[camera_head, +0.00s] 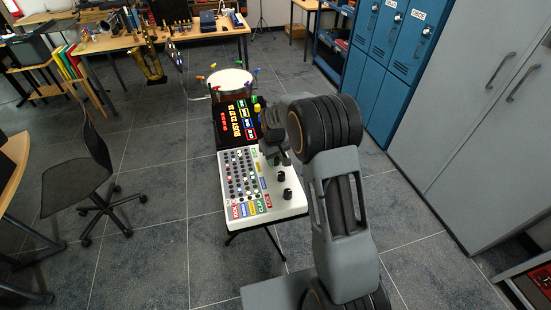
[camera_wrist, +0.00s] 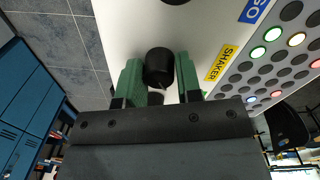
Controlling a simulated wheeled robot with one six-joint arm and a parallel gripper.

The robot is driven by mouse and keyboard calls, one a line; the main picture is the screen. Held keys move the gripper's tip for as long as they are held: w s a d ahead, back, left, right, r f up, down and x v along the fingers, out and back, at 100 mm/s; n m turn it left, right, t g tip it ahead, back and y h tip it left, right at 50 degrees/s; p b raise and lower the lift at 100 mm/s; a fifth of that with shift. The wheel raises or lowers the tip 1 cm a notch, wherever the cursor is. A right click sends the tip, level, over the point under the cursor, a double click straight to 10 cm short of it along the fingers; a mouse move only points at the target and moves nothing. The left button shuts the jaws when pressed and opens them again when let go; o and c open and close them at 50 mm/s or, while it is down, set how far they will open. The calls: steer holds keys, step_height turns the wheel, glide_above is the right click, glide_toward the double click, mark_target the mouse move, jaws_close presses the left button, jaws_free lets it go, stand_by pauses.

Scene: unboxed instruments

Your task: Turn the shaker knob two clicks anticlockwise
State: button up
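The black shaker knob (camera_wrist: 159,65) stands on the white panel in the wrist view, beside the yellow SHAKER label (camera_wrist: 220,62). My gripper (camera_wrist: 159,78) has its two green fingers on either side of the knob, and both appear to touch it. Whether the fingers press firmly is hard to tell. No pointer mark on the knob is readable. In the head view, the white console (camera_head: 290,207) stands on a stand, and my gripper (camera_head: 281,160) is over its upper right part. The gripped knob is hidden there.
Two more black knobs (camera_head: 281,177) (camera_head: 288,193) stand nearer on the console's right side. Many round buttons (camera_head: 240,173), some lit, fill its left side. A black box with bright lettering (camera_head: 236,125) and a drum (camera_head: 231,82) are behind. Blue lockers (camera_head: 388,45) stand right.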

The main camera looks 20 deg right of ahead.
mark_target(277, 171)
steer(key=o, duration=0.4)
step_height(277, 171, up, 14)
steer(key=shift+s+a+f+b, duration=0.1)
steer(key=shift+a+b, duration=0.05)
steer(key=shift+b, duration=0.25)
stand_by(0.6)
steer(key=shift+s+d+r+m+t, duration=0.1)
steer(key=shift+s+r+m+t, duration=0.35)
steer(key=shift+s, duration=3.6)
steer(key=shift+s+d+r+m+t, duration=0.1)
steer(key=shift+s+m+t, duration=0.65)
steer(key=shift+s, duration=3.35)
steer(key=shift+s+r+m+t, duration=0.2)
steer(key=shift+s+m+t, duration=0.35)
steer(key=shift+s, duration=3.5)
